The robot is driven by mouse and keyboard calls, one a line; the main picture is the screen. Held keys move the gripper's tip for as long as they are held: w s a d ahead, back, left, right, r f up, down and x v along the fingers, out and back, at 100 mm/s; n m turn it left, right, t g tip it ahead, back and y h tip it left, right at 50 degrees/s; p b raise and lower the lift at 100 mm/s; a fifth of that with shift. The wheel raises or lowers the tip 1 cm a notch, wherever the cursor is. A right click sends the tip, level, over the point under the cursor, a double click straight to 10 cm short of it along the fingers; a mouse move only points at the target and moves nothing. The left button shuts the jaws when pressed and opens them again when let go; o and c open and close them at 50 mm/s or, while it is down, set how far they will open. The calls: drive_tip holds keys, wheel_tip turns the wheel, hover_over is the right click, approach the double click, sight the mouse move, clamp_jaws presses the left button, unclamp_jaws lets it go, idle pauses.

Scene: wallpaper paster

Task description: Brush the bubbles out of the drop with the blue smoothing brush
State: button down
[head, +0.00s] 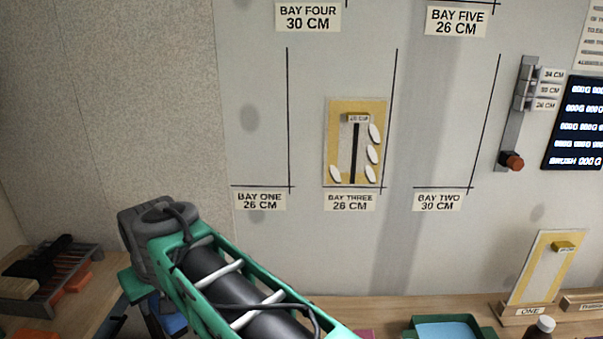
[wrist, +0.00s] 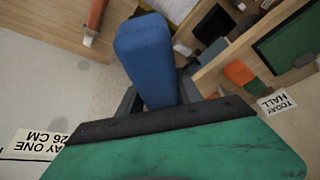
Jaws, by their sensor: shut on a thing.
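The drop (head: 342,113) is a yellow-edged panel on the wall above the bay three label, with a dark vertical strip down its middle. Several white oval bubbles (head: 372,154) show on it, mostly along its right side and one at lower left. My gripper (wrist: 157,98) is shut on the blue smoothing brush (wrist: 145,55), which stands out between the fingers in the wrist view. In the head view the brush (head: 173,320) shows low at left, partly hidden by my arm, well below and left of the drop. The brush's far end is hard to make out.
A rack (head: 50,280) with dark and orange items stands at far left. A green tray (head: 484,326), a dark bottle (head: 540,328) and a leaning yellow-edged sample panel (head: 538,268) are on the bench at right. A slider with a red knob (head: 512,161) is on the wall. The wall around the drop is clear.

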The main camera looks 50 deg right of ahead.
drive_tip(key=w+d+r+m+t+h+b, duration=0.1)
drive_tip(key=w+d+r+m+t+h, duration=0.15)
drive_tip(key=d, duration=0.65)
drive_tip(key=w+d+r+m+t+h+b, duration=0.1)
drive_tip(key=d+r+t+h+b, duration=0.15)
drive_tip(key=d, duration=0.65)
drive_tip(key=w+d+r+m+t+h+b, duration=0.15)
drive_tip(key=d+t, duration=0.25)
drive_tip(key=d, duration=0.4)
drive_tip(key=s+d+r+m+h, duration=0.2)
drive_tip(key=s+d+r+h, duration=0.3)
drive_tip(key=s+d, duration=0.2)
drive_tip(key=s+d+r+m+h+b, duration=0.1)
drive_tip(key=s+d+r+h, duration=0.3)
drive_tip(key=s+d, duration=0.4)
drive_tip(key=shift+r+m+t+h+b, duration=0.3)
drive_tip(key=shift+r+m+h, duration=0.1)
drive_tip(key=shift+m+h, duration=0.3)
drive_tip(key=shift+w+d+f+b, duration=0.15)
drive_tip(key=shift+w+d+b, duration=1.4)
drive_tip(key=shift+w+d, duration=0.75)
drive_tip(key=shift+w+d, duration=0.65)
drive_tip(key=shift+d, duration=0.35)
